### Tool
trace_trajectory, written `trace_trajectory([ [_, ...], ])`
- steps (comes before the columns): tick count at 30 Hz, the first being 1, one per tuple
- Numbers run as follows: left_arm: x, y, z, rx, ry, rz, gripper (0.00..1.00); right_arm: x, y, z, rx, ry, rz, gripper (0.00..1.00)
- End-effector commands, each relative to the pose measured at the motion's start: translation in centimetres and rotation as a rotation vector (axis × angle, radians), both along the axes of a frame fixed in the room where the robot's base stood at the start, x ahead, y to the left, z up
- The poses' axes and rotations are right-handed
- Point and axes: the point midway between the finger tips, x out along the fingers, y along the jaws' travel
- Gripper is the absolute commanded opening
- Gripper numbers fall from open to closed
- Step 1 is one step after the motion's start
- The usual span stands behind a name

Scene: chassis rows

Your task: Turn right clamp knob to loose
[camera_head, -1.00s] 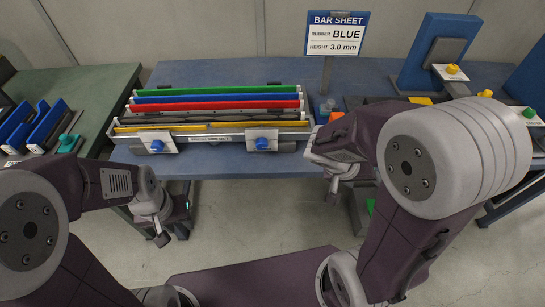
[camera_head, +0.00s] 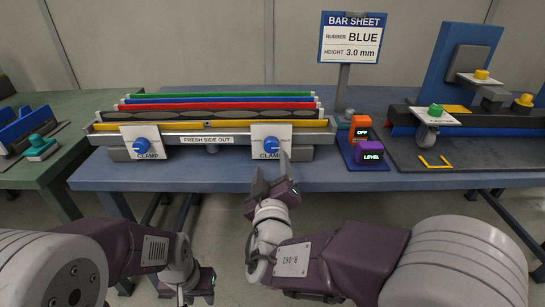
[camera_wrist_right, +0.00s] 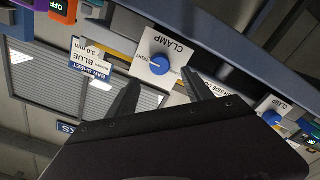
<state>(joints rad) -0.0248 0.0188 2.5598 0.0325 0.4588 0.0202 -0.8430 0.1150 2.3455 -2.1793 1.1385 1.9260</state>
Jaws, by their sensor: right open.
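The right clamp knob (camera_head: 271,145) is a round blue knob on a white plate marked CLAMP, at the right front of the bar holder (camera_head: 183,138). In the right wrist view the knob (camera_wrist_right: 160,63) shows beyond and between my two dark fingers, apparently untouched. My right gripper (camera_head: 271,170) is open and empty, just in front of and below that plate.
The left clamp knob (camera_head: 141,146) is on a matching plate. Coloured bars lie behind the clamps. A sign (camera_head: 350,40) reads BLUE, 3.0 mm. The bench front (camera_head: 210,178) is clear.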

Motion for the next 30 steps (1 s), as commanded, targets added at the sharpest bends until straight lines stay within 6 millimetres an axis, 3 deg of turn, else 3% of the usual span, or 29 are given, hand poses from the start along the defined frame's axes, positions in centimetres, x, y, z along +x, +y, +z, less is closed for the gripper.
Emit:
trace_trajectory([
  [3,0.0,0.0,-0.1,0.000,0.000,0.000,0.36,2.7,-0.2,-0.1,-0.002,0.002,-0.007,0.59],
  [9,0.0,0.0,-0.1,0.000,0.000,0.000,0.36,6.2,-0.2,-0.1,0.000,0.001,-0.005,0.59],
  [20,0.0,0.0,-0.1,0.000,0.000,0.000,0.36,7.3,-0.1,-0.1,-0.001,0.002,-0.001,0.59],
  [23,0.0,0.0,-0.1,0.000,0.000,0.000,0.36,7.3,-0.1,-0.1,-0.001,0.001,-0.002,0.37],
  [27,0.0,0.0,-0.1,0.000,0.000,0.000,0.36,7.3,-0.1,-0.1,-0.001,0.002,-0.001,0.00],
  [30,0.0,0.0,-0.1,0.000,0.000,0.000,0.36,7.3,-0.1,-0.1,-0.002,0.002,-0.001,0.00],
])
